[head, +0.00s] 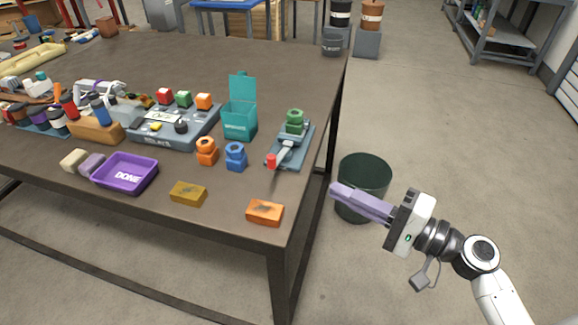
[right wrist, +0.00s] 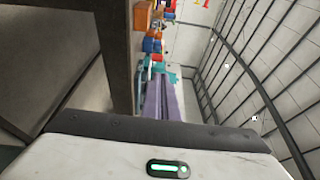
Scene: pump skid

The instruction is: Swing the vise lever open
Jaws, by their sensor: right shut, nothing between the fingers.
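The vise (head: 291,142) sits near the right edge of the dark table, a grey-blue base with a green part on top. Its lever is a light grey bar with a red knob (head: 271,162) that points toward the table's front edge. My right gripper (head: 334,190) is off the table's right side, in front of the dark bin, apart from the vise. Its long purple fingers are shut and empty, pointing left toward the table. In the right wrist view the purple fingers (right wrist: 161,98) lie together. My left gripper is not in view.
On the table (head: 300,55) near the vise are a blue fitting (head: 235,157), an orange fitting (head: 207,151), a teal open box (head: 239,122), an orange block (head: 265,212) and a purple tray (head: 125,173). A dark bin (head: 364,173) stands on the floor beside the table.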

